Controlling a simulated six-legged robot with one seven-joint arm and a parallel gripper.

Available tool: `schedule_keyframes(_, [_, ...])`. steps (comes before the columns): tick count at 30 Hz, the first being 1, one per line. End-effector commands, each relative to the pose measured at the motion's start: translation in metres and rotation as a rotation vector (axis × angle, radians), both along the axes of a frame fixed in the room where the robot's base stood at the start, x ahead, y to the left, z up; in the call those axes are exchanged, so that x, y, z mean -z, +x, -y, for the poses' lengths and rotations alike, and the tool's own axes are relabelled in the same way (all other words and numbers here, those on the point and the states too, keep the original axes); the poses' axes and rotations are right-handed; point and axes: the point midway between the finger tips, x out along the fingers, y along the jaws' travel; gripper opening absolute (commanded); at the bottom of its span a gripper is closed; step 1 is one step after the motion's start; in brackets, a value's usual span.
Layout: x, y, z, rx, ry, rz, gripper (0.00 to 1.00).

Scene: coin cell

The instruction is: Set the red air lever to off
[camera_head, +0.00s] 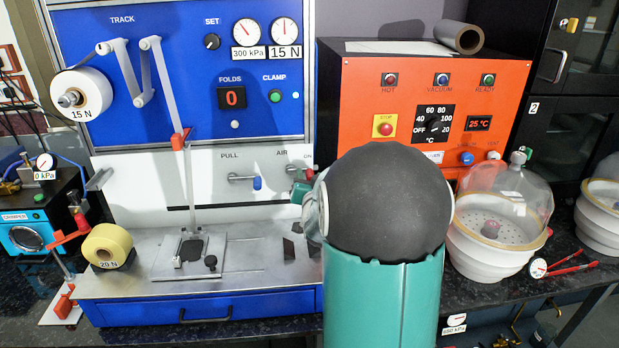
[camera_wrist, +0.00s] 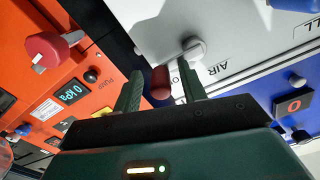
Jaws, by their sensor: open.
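The red air lever (camera_head: 309,174) is on the white panel under the AIR label, its red end close to the ON label in the head view. In the wrist view its red knob (camera_wrist: 161,83) shows between the two fingers of my gripper (camera_wrist: 160,68). The fingers are apart, one on each side of the knob, and I cannot tell whether either touches it. The lever's grey pivot (camera_wrist: 193,48) is just beyond the right finger. In the head view my arm hides most of my gripper; a green part (camera_head: 300,191) shows just below the lever.
A blue PULL lever (camera_head: 257,183) is left of the air lever. The orange heater box (camera_head: 350,100) stands close on the right. A glass dome (camera_head: 505,195) on a white base stands right of my arm. A metal deck (camera_head: 250,280) lies below the panel.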

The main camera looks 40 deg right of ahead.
Motion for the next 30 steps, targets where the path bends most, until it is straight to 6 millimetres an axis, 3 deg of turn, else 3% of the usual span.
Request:
schedule_keyframes(2, [0.0,0.0,-0.001,-0.001,-0.001,0.001,0.38])
schedule_keyframes(8, [0.0,0.0,0.0,-0.001,0.0,0.0,0.0])
schedule_keyframes(20, [0.001,0.002,0.0,-0.001,0.025,0.017,0.0])
schedule_keyframes(30, [0.011,0.004,-0.002,-0.003,0.183,0.124,0.0])
